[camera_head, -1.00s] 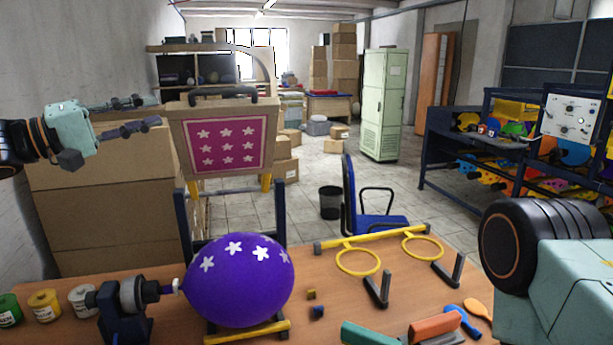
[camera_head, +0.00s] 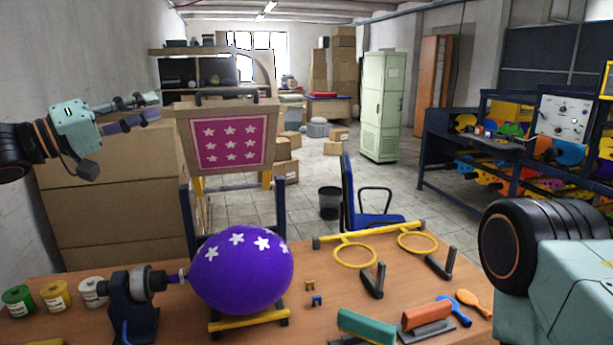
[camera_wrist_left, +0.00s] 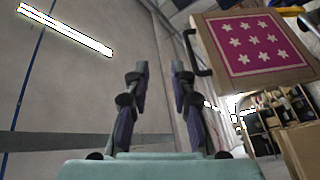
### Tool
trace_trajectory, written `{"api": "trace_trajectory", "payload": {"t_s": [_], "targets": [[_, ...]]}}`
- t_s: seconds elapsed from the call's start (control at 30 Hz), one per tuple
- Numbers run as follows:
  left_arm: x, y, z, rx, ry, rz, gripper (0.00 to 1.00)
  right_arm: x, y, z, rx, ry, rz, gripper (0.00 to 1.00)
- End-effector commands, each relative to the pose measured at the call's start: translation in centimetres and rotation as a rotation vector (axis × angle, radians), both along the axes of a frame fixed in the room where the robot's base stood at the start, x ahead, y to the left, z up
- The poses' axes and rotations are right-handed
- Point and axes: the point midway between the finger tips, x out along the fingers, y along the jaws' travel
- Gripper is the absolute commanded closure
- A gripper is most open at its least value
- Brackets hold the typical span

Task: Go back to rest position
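My left gripper (camera_head: 146,110) is raised at the upper left in the head view, left of the stencil frame. In the left wrist view its two fingers (camera_wrist_left: 159,95) stand apart with nothing between them. A purple balloon (camera_head: 243,275) with white stars along its top lies on a yellow-barred stand on the table, its neck at a dark blue inflator (camera_head: 135,295). The stencil frame (camera_head: 228,142), with a pink panel of white stars, stands raised behind the balloon; it also shows in the left wrist view (camera_wrist_left: 252,44). At the right is my right arm; its gripper is out of view.
The wooden table (camera_head: 190,333) holds paint pots (camera_head: 55,297), yellow rings (camera_head: 355,256), squeegees (camera_head: 366,325) and spoon-like tools (camera_head: 476,304). A blue chair (camera_head: 368,205) stands behind it. Stacked boxes (camera_head: 110,205) are below my left gripper.

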Motion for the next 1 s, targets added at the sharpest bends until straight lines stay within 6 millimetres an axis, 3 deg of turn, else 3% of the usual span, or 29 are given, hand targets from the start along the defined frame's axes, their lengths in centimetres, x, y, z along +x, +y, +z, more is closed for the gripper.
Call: {"api": "trace_trajectory", "payload": {"t_s": [0.17, 0.27, 0.37, 0.47, 0.67, 0.87, 1.0], "targets": [[0.8, -0.1, -1.1, 0.058, -0.107, 0.125, 0.76, 0.0, 0.0, -0.1, 0.0, 0.0, 0.0, 0.6], [1.3, -0.6, -3.9, 0.116, -0.135, 0.215, 0.76, 0.0, 0.0, -0.7, 0.0, 0.0, 0.0, 0.6], [1.8, -1.5, -9.2, 0.199, -0.116, 0.299, 0.76, 0.0, 0.0, -2.0, 0.0, 0.0, 0.0, 0.6], [1.6, -2.4, -16.0, 0.303, -0.062, 0.367, 0.76, 0.0, 0.0, -3.5, 0.0, 0.0, 0.0, 0.6], [-0.6, -3.9, -28.9, 0.508, 0.082, 0.427, 0.76, 0.0, 0.0, -6.3, 0.0, 0.0, 0.0, 0.6], [-5.1, -5.0, -41.2, 0.705, 0.251, 0.419, 0.76, 0.0, 0.0, -9.0, 0.0, 0.0, 0.0, 0.6], [-9.4, -5.5, -49.2, 0.836, 0.377, 0.383, 0.76, 0.0, 0.0, -11.1, 0.0, 0.0, 0.0, 0.6]]}}
